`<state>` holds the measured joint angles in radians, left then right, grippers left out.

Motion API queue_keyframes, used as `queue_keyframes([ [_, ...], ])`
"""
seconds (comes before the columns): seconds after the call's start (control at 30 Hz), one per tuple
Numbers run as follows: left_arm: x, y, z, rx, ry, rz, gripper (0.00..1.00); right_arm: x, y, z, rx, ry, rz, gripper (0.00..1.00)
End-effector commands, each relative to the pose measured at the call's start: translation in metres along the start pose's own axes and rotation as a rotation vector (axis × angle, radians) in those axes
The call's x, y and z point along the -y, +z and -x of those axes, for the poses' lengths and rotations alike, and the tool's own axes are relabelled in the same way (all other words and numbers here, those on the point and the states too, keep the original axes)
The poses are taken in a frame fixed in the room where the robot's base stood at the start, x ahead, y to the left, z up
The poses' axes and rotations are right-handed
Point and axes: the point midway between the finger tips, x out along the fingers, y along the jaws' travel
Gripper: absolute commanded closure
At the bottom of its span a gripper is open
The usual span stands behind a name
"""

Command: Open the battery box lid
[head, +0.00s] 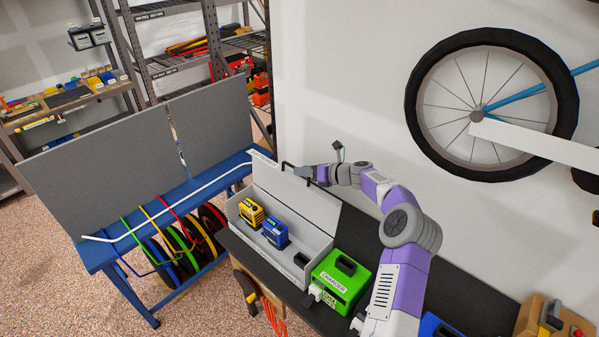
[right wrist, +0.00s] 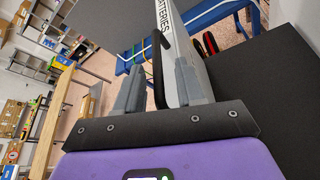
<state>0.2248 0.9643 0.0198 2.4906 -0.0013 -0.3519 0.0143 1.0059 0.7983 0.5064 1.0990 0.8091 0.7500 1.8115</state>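The battery box (head: 270,262) is a long pale grey box on the dark bench. Its lid (head: 290,195) stands raised along the back edge, and the inside is exposed. A yellow battery (head: 250,213) and a blue battery (head: 275,234) sit inside. My right gripper (head: 305,172) is at the top of the lid, beside its black handle (head: 287,166). In the right wrist view the fingers (right wrist: 158,80) are apart, with the black handle (right wrist: 158,55) showing between them and the lid marked "BATTERIES" (right wrist: 180,50) behind. Contact with the handle is unclear. My left gripper is out of view.
A green charger (head: 341,281) stands right of the box. A blue rack (head: 110,255) with grey panels and coloured cables is at the left. A bicycle wheel (head: 478,116) hangs on the wall. The dark bench top (head: 465,290) has bare room at the right.

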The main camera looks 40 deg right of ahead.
Motion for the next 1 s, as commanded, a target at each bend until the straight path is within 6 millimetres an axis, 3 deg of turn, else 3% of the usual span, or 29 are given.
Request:
queue_keyframes([
  [0.1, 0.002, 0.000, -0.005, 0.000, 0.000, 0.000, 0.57, 0.002, -0.001, 0.022, 0.000, -0.003, -0.001, 0.62],
  [0.3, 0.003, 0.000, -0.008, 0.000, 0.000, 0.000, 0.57, 0.001, -0.001, 0.045, 0.000, -0.001, 0.000, 0.62],
  [1.0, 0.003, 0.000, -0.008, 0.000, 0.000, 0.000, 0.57, 0.001, -0.001, 0.049, 0.000, 0.000, -0.001, 0.62],
])
